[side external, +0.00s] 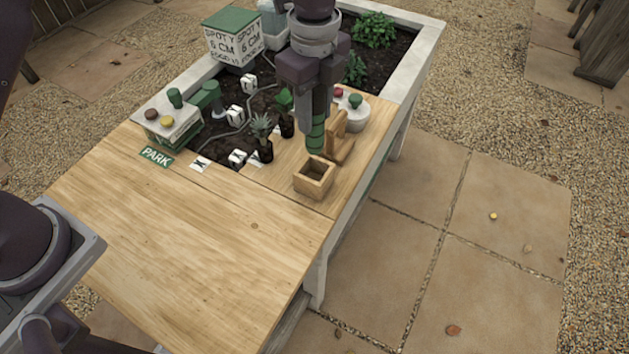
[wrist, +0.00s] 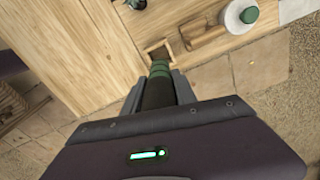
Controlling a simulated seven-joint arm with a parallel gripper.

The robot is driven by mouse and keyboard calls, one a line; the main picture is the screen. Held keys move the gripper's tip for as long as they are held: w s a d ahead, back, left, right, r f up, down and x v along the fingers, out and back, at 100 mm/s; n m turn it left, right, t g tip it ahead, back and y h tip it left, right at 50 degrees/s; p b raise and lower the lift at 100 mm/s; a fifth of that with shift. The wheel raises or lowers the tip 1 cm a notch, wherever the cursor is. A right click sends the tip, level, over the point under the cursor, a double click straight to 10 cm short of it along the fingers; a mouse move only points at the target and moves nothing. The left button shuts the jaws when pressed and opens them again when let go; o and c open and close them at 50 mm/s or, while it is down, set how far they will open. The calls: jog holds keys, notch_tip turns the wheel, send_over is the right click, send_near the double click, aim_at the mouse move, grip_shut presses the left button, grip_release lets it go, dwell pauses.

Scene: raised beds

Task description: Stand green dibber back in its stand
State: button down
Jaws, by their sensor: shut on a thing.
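The green dibber (side external: 317,132) is upright in my gripper (side external: 313,118), its lower end just above and behind the stand in the side view. The dibber also shows in the wrist view (wrist: 160,72), between my two fingers. The stand looks to be the small square wooden box (side external: 314,180), open at the top, on the wooden board near its right edge. In the wrist view the box (wrist: 157,46) is partly hidden behind the dibber's end. I cannot tell whether the dibber's tip is over the opening.
A wooden bracket (side external: 340,138) stands right beside the dibber. Behind it is a white round pot with a green knob (side external: 355,101). Small potted plants (side external: 264,140) stand to the left. A box with coloured buttons (side external: 168,122) is farther left. The front board (side external: 190,240) is clear.

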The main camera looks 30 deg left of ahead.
aim_at(314, 153)
notch_tip(314, 153, down, 11)
jog(key=shift+r, duration=0.15)
jog(key=c, duration=1)
grip_release()
